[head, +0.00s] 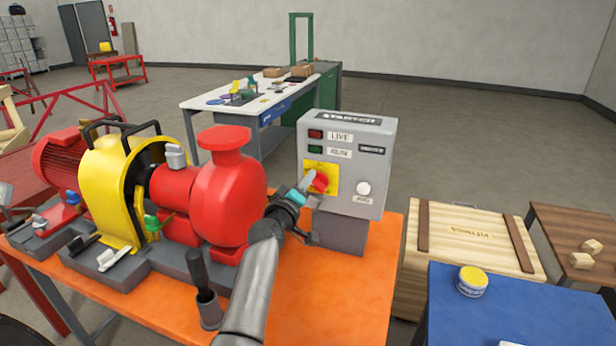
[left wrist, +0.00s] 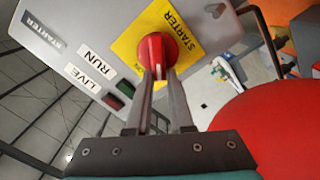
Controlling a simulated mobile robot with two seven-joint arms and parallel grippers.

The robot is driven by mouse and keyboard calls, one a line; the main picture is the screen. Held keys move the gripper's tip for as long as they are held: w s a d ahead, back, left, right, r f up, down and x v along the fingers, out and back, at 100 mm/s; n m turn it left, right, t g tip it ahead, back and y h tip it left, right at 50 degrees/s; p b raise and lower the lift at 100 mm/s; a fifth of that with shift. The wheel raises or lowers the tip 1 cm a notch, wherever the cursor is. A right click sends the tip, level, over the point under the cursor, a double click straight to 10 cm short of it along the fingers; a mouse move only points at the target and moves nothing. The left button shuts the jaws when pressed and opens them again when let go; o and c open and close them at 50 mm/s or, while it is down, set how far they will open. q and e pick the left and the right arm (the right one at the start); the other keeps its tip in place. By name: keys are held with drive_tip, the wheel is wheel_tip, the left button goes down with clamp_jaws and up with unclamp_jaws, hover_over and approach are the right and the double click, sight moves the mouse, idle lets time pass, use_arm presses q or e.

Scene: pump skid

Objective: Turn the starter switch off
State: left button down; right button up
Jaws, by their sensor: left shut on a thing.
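The grey starter box (head: 345,150) stands at the back right of the orange bench. Its red switch knob (head: 320,182) sits on a yellow plate (head: 332,172), left of a white round button (head: 363,188). My left gripper (head: 309,185) reaches the knob from the front left and partly hides it. In the left wrist view the red knob (left wrist: 164,52) is between the two fingers of my left gripper (left wrist: 163,80), which are shut on it. The dark red LIVE lamp (head: 316,134) and the green RUN lamp (head: 315,149) look dim. My right gripper is out of view.
A red pump (head: 228,190) with a yellow guard (head: 105,185) stands left of the box. A black-handled item (head: 198,272) stands at the orange bench's (head: 345,300) front. A wooden crate (head: 465,245) and blue table (head: 510,305) are to the right.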

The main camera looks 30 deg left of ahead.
use_arm(q)
drive_tip(key=shift+a+f+n+p, duration=0.1)
drive_tip(key=shift+f+n, duration=0.15)
drive_tip(key=shift+n, duration=0.9)
drive_tip(key=shift+a+f+n+p, duration=0.1)
drive_tip(key=shift+f+n, duration=0.15)
drive_tip(key=shift+n, duration=0.95)
drive_tip(key=shift+f+n+p, duration=0.1)
drive_tip(key=shift+f+n, duration=0.15)
drive_tip(key=shift+n, duration=0.9)
drive_tip(key=c, duration=0.8)
unclamp_jaws()
drive_tip(key=shift+s, duration=0.1)
drive_tip(key=p+v, duration=0.1)
drive_tip(key=v, duration=1.4)
